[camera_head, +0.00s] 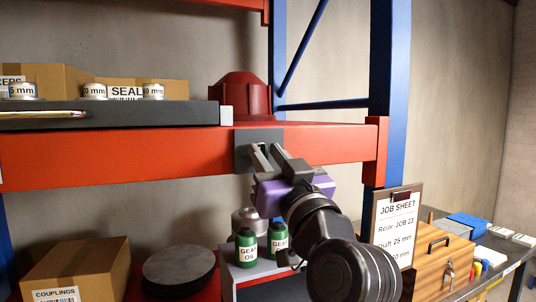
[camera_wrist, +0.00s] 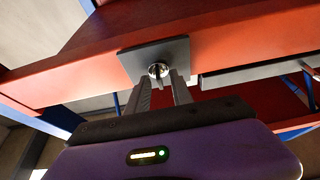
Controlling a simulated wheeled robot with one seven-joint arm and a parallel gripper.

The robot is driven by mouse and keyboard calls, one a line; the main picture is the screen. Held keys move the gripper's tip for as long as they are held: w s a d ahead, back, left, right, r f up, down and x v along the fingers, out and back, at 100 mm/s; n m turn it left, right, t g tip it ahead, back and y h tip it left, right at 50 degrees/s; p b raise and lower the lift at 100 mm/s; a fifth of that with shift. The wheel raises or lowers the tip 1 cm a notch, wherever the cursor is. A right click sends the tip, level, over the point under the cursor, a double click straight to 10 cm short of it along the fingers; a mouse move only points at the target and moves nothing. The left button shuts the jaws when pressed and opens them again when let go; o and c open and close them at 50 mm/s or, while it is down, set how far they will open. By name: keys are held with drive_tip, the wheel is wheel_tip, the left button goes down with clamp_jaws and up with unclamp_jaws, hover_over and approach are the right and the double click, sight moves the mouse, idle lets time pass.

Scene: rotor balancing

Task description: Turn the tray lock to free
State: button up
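The tray lock is a dark grey square plate (camera_head: 243,139) on the front of the red shelf beam. In the wrist view the plate (camera_wrist: 178,52) carries a round silver knob (camera_wrist: 158,69) with a dark upright bar or slot. My gripper (camera_head: 267,152) reaches up to the plate with its fingers parted. In the wrist view the gripper (camera_wrist: 161,80) has one fingertip at each side of the knob's lower part, with a gap between. I cannot tell whether either finger touches the knob. In the head view the knob is hidden by my gripper.
A long dark grey tray (camera_head: 110,115) lies on the red beam (camera_head: 110,160) at left. A dark red housing (camera_head: 241,95) stands behind the lock. Green oil bottles (camera_head: 246,248) stand below my gripper. A job sheet (camera_head: 396,228) and wooden box (camera_head: 440,262) are at right.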

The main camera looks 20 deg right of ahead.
clamp_jaws()
drive_tip(key=shift+m, duration=0.4)
drive_tip(key=m+h, duration=0.1)
drive_tip(key=m, duration=0.1)
drive_tip(key=m+h+b, duration=0.1)
drive_tip(key=m+h, duration=0.1)
drive_tip(key=m, duration=0.1)
drive_tip(key=shift+a+f, duration=0.1)
drive_tip(key=shift+a, duration=0.05)
drive_tip(key=m+g+h+b, duration=0.1)
drive_tip(key=m, duration=0.1)
drive_tip(key=m+h, duration=0.1)
drive_tip(key=m, duration=0.2)
drive_tip(key=shift+g+h+b, duration=0.3)
drive_tip(key=shift+g+b, duration=0.1)
drive_tip(key=m+g, duration=0.1)
drive_tip(key=m, duration=0.2)
drive_tip(key=m+g+h+b, duration=0.1)
drive_tip(key=m, duration=0.3)
drive_tip(key=shift+m+g, duration=1)
drive_tip(key=shift+m, duration=1.3)
